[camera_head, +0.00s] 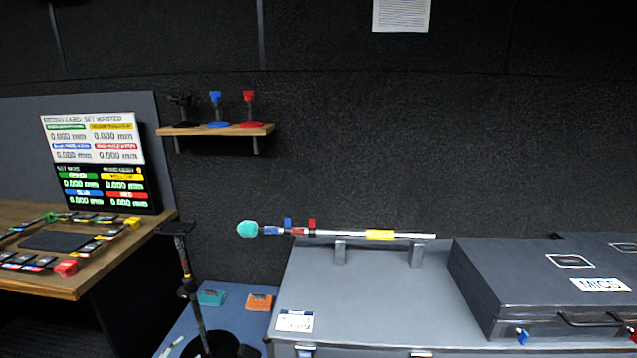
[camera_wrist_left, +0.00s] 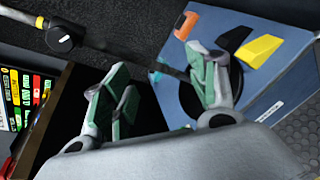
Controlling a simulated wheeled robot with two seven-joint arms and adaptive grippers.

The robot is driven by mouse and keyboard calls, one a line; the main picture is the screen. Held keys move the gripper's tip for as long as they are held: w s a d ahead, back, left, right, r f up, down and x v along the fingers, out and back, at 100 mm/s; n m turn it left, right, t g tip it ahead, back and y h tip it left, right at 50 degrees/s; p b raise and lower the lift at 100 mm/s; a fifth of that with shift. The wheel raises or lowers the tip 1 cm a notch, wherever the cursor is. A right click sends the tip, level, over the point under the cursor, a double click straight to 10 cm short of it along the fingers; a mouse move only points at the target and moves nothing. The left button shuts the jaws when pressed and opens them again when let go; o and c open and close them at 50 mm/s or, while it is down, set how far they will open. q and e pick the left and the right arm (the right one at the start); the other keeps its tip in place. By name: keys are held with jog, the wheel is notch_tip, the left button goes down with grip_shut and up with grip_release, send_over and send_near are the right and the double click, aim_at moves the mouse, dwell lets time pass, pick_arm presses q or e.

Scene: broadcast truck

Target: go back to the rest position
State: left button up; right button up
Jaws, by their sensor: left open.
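My left gripper (camera_wrist_left: 163,88) shows only in the left wrist view. Its two green-padded fingers are spread apart, with nothing between them. I cannot tell how far the fingers are above the mat. Neither gripper can be made out in the head view, and my right gripper is in no view.
A black stand (camera_head: 193,290) rises beside the wooden desk (camera_head: 85,275). A grey cabinet (camera_head: 370,305) carries a boom pole (camera_head: 340,234) with a teal tip and a grey mics case (camera_head: 525,280). A small wall shelf (camera_head: 215,130) is behind. A dark pole (camera_wrist_left: 95,40) crosses the wrist view.

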pick_arm(q)
jog(key=s+d+f+m+g+p, duration=0.4)
jog(key=s+d+f+m+p, duration=0.15)
jog(key=s+f, duration=0.45)
jog(key=s+d+f+m+g+p, duration=0.4)
jog(key=s+d+f+m, duration=0.25)
jog(key=s+f, duration=0.45)
jog(key=s+d+f+m+g+y+p, duration=0.1)
jog(key=s+m+p, duration=0.3)
jog(key=s, duration=1.2)
jog(key=s+d+f+m+g+p, duration=0.2)
jog(key=s+m+g+p, duration=0.2)
jog(key=s+m, duration=0.8)
jog(key=s+p, duration=0.1)
jog(key=s, duration=0.3)
jog(key=shift+s+d+f+m+y, duration=0.15)
jog(key=shift+d+f+m+y, duration=0.15)
jog(key=shift+d+f+y, duration=0.1)
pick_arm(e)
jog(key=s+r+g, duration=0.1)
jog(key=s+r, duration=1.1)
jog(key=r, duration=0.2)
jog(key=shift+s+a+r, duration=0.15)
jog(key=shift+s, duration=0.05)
